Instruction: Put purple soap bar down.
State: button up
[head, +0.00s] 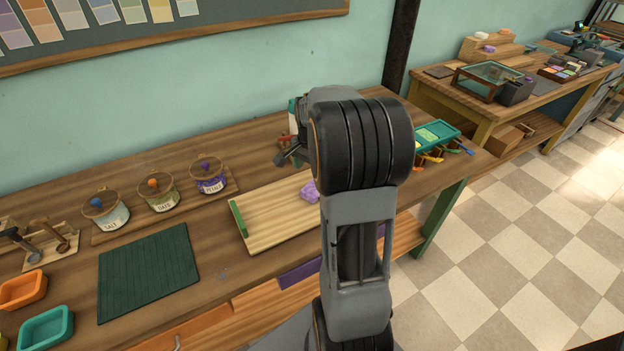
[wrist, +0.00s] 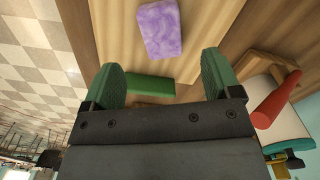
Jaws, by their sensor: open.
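The purple soap bar (head: 310,192) is marbled and lies on a light wooden board (head: 262,212) on the workbench, partly hidden behind my arm in the head view. In the wrist view the purple soap bar (wrist: 160,29) lies just beyond the fingertips and apart from them. My gripper (wrist: 163,68) is open and empty, its two green fingers spread. In the head view my arm hides most of the gripper.
The board has a green end strip (head: 238,219). Several lidded jars (head: 158,194) stand to the left, with a dark green mat (head: 148,268) in front. A teal tray (head: 437,134) with tools is at right. A red cylindrical object (wrist: 277,99) lies near the right finger.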

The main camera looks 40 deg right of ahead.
jog(key=s+a+r+n+t, duration=0.1)
jog(key=s+a+r+n, duration=0.15)
jog(key=a, duration=0.35)
jog(key=s+a+r+n+t, duration=0.1)
jog(key=s+a+r+n, duration=0.1)
jog(key=a+r+n, duration=0.25)
jog(key=s+a+f+n+t, duration=0.1)
jog(key=s+a+f+n, duration=0.1)
jog(key=s+a+n, duration=0.5)
jog(key=shift+s+a+f+n, duration=0.3)
jog(key=shift+a+n, duration=0.2)
jog(key=shift+a, duration=0.45)
